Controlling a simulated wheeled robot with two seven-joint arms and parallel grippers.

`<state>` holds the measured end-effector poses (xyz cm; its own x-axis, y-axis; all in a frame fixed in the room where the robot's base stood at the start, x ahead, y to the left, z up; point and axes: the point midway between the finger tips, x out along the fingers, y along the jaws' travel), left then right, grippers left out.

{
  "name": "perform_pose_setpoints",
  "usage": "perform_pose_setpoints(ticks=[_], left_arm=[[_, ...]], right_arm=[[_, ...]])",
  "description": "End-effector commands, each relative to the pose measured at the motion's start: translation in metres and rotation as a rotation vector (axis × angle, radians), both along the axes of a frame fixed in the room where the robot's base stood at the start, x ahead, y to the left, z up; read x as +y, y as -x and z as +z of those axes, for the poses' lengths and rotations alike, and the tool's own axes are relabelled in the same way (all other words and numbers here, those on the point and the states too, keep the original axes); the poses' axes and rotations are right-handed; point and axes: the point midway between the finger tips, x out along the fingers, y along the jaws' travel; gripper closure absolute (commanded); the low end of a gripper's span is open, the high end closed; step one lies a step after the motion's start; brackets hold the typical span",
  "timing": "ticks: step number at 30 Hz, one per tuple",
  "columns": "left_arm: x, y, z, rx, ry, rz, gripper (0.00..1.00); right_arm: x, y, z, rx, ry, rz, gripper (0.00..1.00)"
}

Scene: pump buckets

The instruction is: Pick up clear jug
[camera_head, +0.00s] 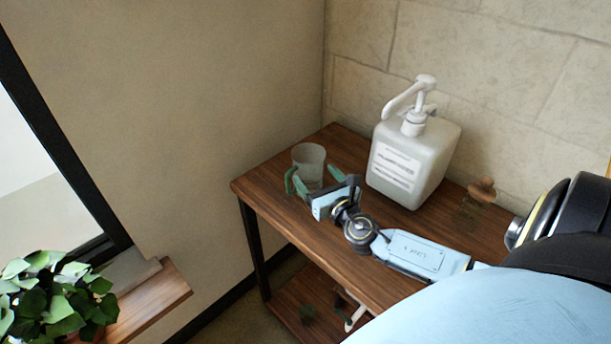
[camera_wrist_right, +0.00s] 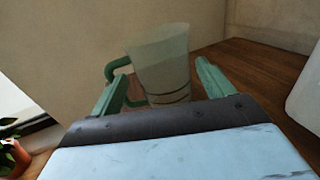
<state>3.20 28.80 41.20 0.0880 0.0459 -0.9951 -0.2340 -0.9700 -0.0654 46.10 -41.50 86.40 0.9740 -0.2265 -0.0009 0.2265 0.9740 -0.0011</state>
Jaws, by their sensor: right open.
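The clear jug (camera_head: 311,164) stands upright near the left end of the wooden table (camera_head: 262,186) in the head view. My right gripper (camera_head: 311,180) is open, with its green fingers at the jug. In the right wrist view the jug (camera_wrist_right: 162,65) appears between the two spread fingers of my right gripper (camera_wrist_right: 158,85), with its green handle (camera_wrist_right: 115,72) at its left side. The jug's lower part is partly hidden by the gripper body. I cannot tell whether a finger touches the jug. My left gripper is not in view.
A large white pump bottle (camera_head: 412,160) stands right of the gripper, near the back wall. A small brown object (camera_head: 482,190) is farther right. A lower shelf (camera_head: 300,300) holds items partly hidden. A plant (camera_head: 50,300) is at the lower left.

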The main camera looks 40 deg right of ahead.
Motion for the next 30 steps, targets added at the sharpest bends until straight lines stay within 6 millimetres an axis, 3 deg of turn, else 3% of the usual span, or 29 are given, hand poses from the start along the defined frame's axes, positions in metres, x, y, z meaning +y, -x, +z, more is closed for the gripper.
perform_pose_setpoints(ticks=[9, 18, 26, 30], left_arm=[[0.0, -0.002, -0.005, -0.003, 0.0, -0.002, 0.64], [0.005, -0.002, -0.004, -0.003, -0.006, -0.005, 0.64], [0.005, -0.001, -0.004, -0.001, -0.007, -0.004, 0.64], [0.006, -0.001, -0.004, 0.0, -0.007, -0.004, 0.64]], right_arm=[[-0.011, -0.04, -0.001, -0.002, 0.0, 0.0, 0.2], [-0.012, -0.043, -0.001, -0.001, -0.001, 0.0, 0.2], [-0.012, -0.043, -0.001, -0.001, -0.001, 0.0, 0.54], [-0.012, -0.043, 0.0, -0.002, -0.001, 0.0, 0.55]])
